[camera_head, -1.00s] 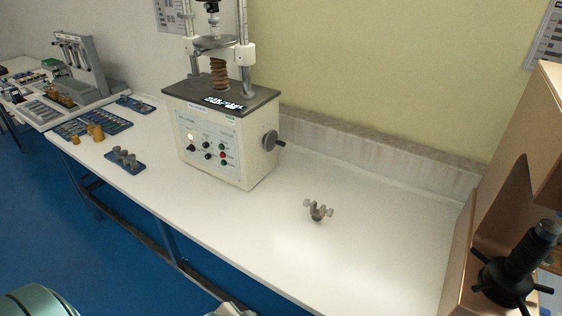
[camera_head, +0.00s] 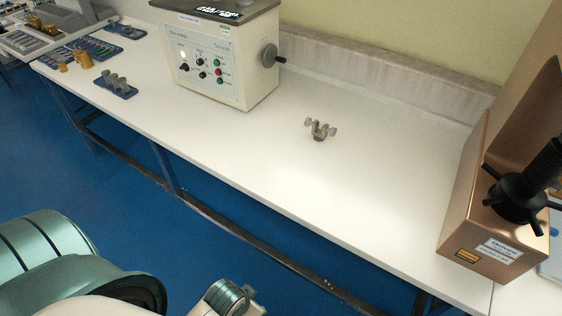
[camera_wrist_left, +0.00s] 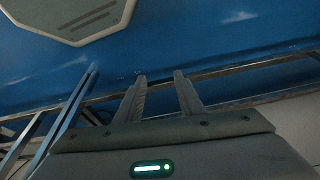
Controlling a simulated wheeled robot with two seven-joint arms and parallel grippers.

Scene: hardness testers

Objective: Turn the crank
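The crank (camera_head: 271,56) is a dark round handwheel with a short handle on the right side of a white tester box (camera_head: 222,62). The box stands on the white bench and has knobs and coloured buttons on its front. In the left wrist view my left gripper (camera_wrist_left: 160,78) shows two fingers apart with nothing between them, above the blue floor and a metal bench frame. It is well away from the crank, which that view does not show. My arm parts show at the lower left of the head view. My right gripper is not in view.
A small grey metal part with two thumbscrews (camera_head: 320,129) stands on the bench right of the box. A copper-coloured machine (camera_head: 480,195) with a black spoked handle stands at the right. Trays with weights (camera_head: 115,84) lie left. The bench (camera_head: 300,170) is otherwise clear.

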